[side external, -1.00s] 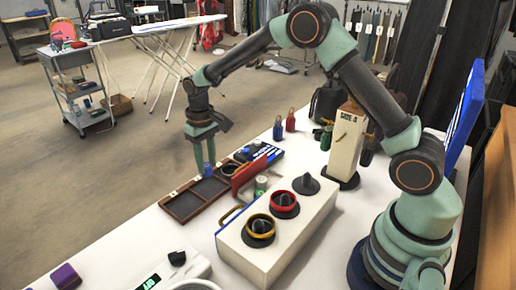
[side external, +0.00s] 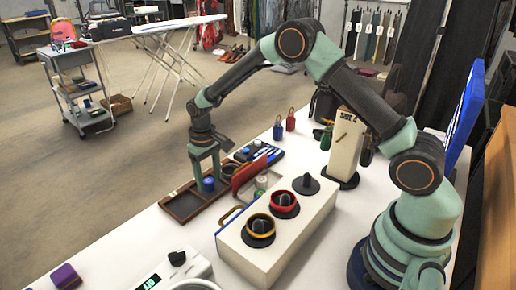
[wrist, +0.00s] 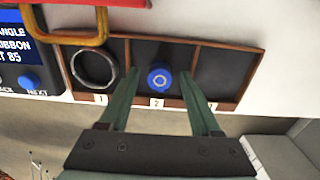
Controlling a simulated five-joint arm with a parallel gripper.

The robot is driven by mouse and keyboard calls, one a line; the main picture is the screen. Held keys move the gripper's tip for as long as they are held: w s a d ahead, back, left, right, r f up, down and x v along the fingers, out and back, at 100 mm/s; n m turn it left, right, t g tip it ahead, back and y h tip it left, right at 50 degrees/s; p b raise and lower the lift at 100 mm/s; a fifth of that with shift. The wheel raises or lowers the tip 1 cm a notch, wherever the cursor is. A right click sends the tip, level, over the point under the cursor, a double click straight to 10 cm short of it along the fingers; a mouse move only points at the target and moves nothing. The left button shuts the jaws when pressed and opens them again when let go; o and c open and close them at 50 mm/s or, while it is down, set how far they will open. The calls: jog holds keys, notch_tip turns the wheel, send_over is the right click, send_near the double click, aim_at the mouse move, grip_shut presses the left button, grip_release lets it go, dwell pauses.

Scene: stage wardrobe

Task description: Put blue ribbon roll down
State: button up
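The blue ribbon roll (wrist: 160,77) stands in the middle compartment, marked 2, of a brown wooden tray (wrist: 223,103). It also shows in the side external view (side external: 208,184), low between my fingers. My gripper (wrist: 158,72) is open around the roll, with a visible gap on both sides. In the side external view my gripper (side external: 207,178) points down into the tray (side external: 165,205). Compartment 1 holds a pale ring (wrist: 94,68). Compartment 3 looks empty. Contact between the roll's base and the tray floor is hidden.
A red panel with a mustard handle (wrist: 75,38) stands close beside the tray. A dark blue display box (wrist: 25,60) is at the left. A white box with ringed knobs (side external: 275,240) stands nearer my base. The table left of the tray is mostly clear.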

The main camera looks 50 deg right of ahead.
aim_at(209, 181)
jog(key=shift+r, duration=0.15)
jog(key=s+d+r+t, duration=0.1)
jog(key=s+r, duration=0.1)
jog(key=r, duration=0.7)
jog(key=s+r, duration=0.2)
jog(key=r, duration=0.8)
jog(key=s+d+r+t, duration=0.1)
jog(key=s+t, duration=0.1)
jog(key=s, duration=0.6)
jog(key=s+d+r+t, duration=0.2)
jog(key=s, duration=0.7)
jog(key=shift+s+r+t, duration=0.15)
jog(key=shift+r+t, duration=0.15)
